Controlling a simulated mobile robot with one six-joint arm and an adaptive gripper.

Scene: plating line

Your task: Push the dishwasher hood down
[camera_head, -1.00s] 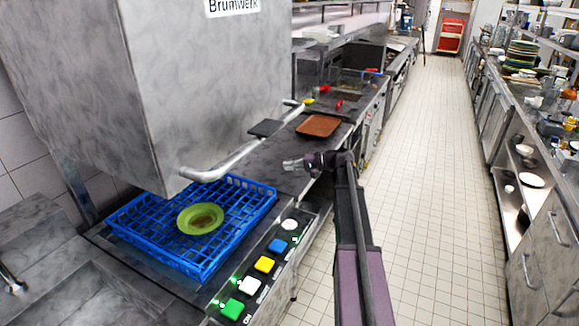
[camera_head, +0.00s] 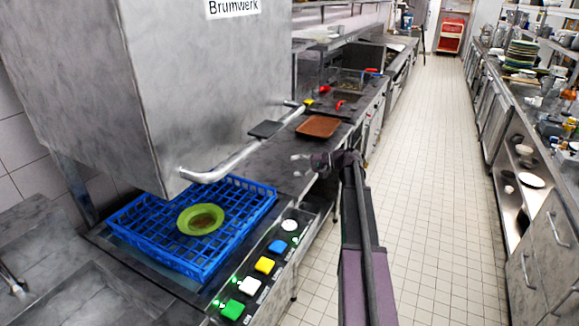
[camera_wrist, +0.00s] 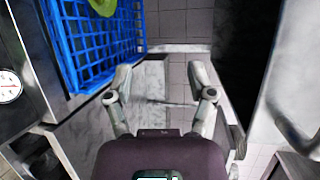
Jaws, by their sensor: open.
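The dishwasher hood (camera_head: 205,85) is a large grey metal box, raised above the machine's bed with an open gap under it. Its handle (camera_head: 222,168) is a pale bar along the lower edge, running from the front corner toward the back. My gripper (camera_head: 297,165) is open and empty, to the right of the handle and apart from it. In the wrist view my gripper (camera_wrist: 164,85) shows two spread fingers with nothing between them. A curved metal bar at the right of the wrist view (camera_wrist: 290,130) looks like the handle.
A blue rack (camera_head: 150,238) with a green soiled plate (camera_head: 200,219) sits under the hood. Coloured buttons (camera_head: 264,265) line the machine's front edge. A brown tray (camera_head: 318,126) lies on the counter behind. The tiled aisle (camera_head: 420,200) at right is clear.

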